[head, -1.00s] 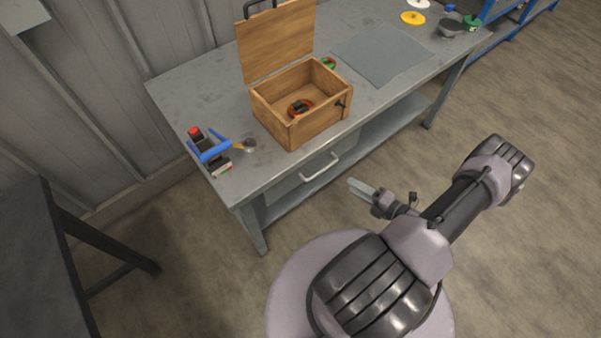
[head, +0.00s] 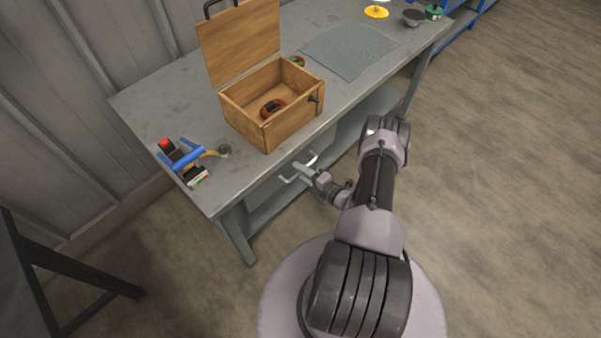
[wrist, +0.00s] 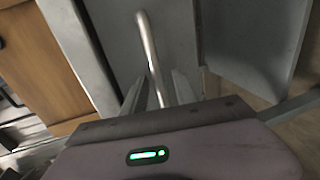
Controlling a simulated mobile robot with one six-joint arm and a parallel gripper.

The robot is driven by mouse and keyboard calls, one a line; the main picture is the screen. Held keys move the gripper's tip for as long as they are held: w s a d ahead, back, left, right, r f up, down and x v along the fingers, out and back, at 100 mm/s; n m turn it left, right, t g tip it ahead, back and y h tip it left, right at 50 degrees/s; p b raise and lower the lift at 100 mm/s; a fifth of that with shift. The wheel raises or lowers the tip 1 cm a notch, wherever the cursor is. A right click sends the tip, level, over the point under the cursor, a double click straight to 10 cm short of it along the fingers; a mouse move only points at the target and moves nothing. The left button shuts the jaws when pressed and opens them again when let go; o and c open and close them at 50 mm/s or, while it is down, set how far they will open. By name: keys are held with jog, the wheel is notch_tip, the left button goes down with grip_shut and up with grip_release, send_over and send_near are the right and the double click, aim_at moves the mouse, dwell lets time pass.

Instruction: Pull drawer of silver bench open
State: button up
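The silver bench (head: 190,110) stands against the wall, with a grey drawer (wrist: 115,35) under its top. The drawer front looks flush with the bench. Its silver bar handle (head: 290,180) shows in the head view and runs up the middle of the wrist view (wrist: 149,50). My gripper (head: 302,168) is at the handle. In the wrist view its two fingers (wrist: 157,90) stand apart on either side of the handle bar, with some gap showing. The handle's lower end is hidden by the gripper body.
An open wooden box (head: 285,125) stands on the bench above the drawer. A blue-handled tool (head: 187,160) lies at the left corner, and a grey mat (head: 350,50) lies farther right. A dark table (head: 25,290) is at lower left. The floor right of my arm is clear.

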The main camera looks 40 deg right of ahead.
jog(key=shift+w, duration=0.1)
grip_shut()
dwell(1.4)
